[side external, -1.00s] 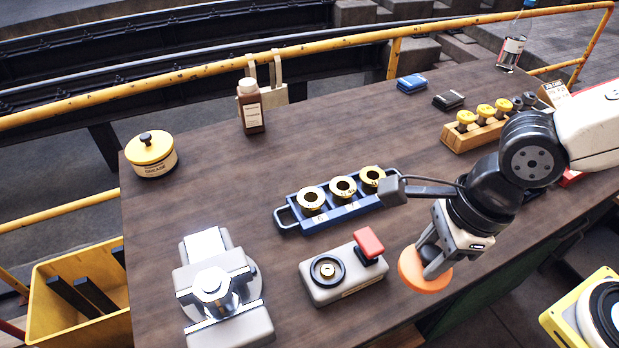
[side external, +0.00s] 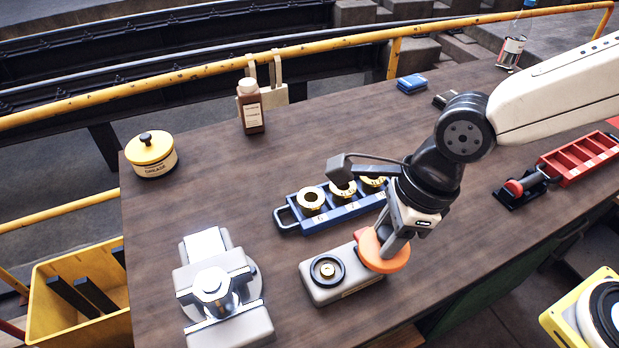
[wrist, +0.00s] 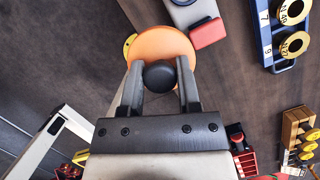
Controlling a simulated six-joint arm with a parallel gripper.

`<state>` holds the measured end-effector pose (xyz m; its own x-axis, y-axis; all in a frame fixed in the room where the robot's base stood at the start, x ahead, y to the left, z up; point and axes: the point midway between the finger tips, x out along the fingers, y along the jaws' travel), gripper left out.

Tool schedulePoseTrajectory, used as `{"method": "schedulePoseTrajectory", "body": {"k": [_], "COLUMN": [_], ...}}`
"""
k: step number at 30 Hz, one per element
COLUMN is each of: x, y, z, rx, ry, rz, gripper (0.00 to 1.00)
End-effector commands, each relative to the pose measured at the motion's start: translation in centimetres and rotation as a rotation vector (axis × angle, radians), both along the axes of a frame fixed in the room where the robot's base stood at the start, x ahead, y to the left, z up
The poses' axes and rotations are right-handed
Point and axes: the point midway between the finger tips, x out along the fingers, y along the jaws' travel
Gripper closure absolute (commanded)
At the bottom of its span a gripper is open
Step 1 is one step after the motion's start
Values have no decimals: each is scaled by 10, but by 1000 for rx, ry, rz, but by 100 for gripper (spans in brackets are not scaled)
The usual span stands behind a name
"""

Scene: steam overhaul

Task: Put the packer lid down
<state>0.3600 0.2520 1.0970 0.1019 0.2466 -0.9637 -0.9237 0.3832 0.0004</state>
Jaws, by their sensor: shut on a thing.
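The packer lid, which I take to be the orange disc with a dark round knob (side external: 397,264), is in my gripper (side external: 383,246). In the wrist view the two fingers of my gripper (wrist: 160,84) are shut on the black knob (wrist: 160,74), with the orange disc (wrist: 160,44) beyond it. In the side view the disc overlaps the right end of a grey block (side external: 340,292) with a black ring (side external: 327,270). The disc looks held above the bench; the gap is hard to judge. The block's red pad (wrist: 209,33) is mostly hidden in the side view.
A blue tray (side external: 290,226) with brass rings stands just behind the grey block. A metal vise-like fixture (side external: 222,295) stands to the left. A red tray (side external: 590,163) is at the right. The bench's left middle is clear.

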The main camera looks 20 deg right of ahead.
Motion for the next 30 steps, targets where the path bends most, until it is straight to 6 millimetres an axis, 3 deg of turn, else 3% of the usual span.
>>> {"method": "schedulePoseTrajectory", "body": {"k": [18,24,30], "x": [102,119,123], "y": [53,60,62], "z": [-31,-40,-42], "rx": [-1,0,1], "ry": [1,0,0], "rz": [-2,-2,-1], "gripper": [100,100,100]}}
